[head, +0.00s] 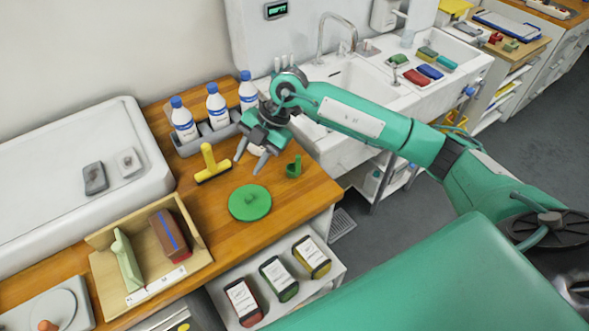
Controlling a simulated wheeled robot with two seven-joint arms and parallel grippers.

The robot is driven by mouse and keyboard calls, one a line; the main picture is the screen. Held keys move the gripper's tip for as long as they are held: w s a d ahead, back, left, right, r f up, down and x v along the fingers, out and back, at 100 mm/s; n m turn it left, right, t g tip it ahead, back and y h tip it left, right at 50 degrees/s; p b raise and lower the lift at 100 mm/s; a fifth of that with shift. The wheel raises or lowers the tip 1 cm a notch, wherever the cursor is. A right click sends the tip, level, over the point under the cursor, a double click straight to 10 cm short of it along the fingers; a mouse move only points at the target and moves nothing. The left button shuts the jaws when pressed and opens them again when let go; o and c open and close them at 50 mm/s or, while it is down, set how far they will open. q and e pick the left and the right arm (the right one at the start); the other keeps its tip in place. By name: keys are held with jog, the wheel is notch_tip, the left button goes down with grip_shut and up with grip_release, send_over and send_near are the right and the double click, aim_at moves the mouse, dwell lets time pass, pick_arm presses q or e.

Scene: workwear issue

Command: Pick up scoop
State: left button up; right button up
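A small green scoop (293,170) with an upright handle stands on the wooden counter (225,205), near its right edge by the sink. My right gripper (251,160) reaches in from the right and points down over the counter. Its two fingers are spread apart with nothing seen between them. The fingers are a little to the left of the scoop and apart from it in the picture. Their exact height over the counter is hard to tell. My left gripper is not in view.
A green round lid (250,203) and a yellow T-shaped tool (211,166) lie close by. Several blue-capped bottles (217,106) stand in a grey rack behind the gripper. A wooden tray (110,267) is front left; a white sink (364,82) is right.

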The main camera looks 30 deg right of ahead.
jog(key=w+d+r+m+h, duration=0.25)
jog(key=d+h, duration=0.35)
jog(key=d, duration=0.7)
jog(key=m+p, duration=0.1)
jog(key=p, duration=0.2)
send_over(298, 171)
jog(key=w, duration=0.1)
jog(key=shift+h, duration=0.3)
notch_tip(298, 171, down, 9)
jog(key=shift+r, duration=0.15)
jog(key=shift+s+d+f+p, duration=0.1)
jog(key=shift+f+p, duration=0.4)
jog(key=shift+p, duration=0.15)
notch_tip(298, 171, down, 4)
jog(key=shift+d+r+p, duration=0.1)
jog(key=shift+p, duration=1)
jog(key=shift+f, duration=0.3)
grip_shut()
